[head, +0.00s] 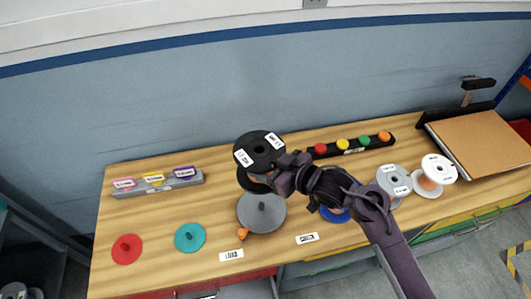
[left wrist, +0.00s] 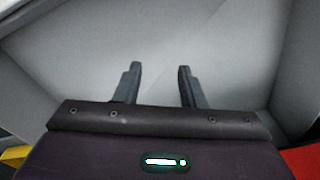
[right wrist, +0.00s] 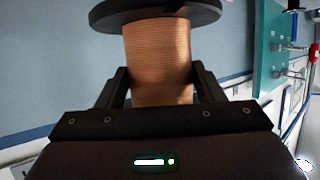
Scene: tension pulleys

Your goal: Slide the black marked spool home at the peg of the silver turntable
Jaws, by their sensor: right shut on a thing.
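The black marked spool (head: 259,147) has a black top flange with white labels and a copper-coloured winding. My right gripper (head: 272,181) is shut on its winding, which fills the space between the fingers in the right wrist view (right wrist: 158,60). The spool is upright and appears held above and slightly behind the silver turntable (head: 262,220). The turntable is a grey disc with a short dark peg (head: 262,207) at its middle, which is bare. My left gripper (left wrist: 158,85) is open and empty in the left wrist view, facing plain grey surfaces.
Red (head: 127,249) and teal (head: 190,237) discs with pegs lie to the left. A blue disc (head: 335,215) is partly hidden behind my right arm. Grey (head: 394,180) and white (head: 438,169) spools stand at right. A small orange piece (head: 241,232) lies by the turntable's front left edge.

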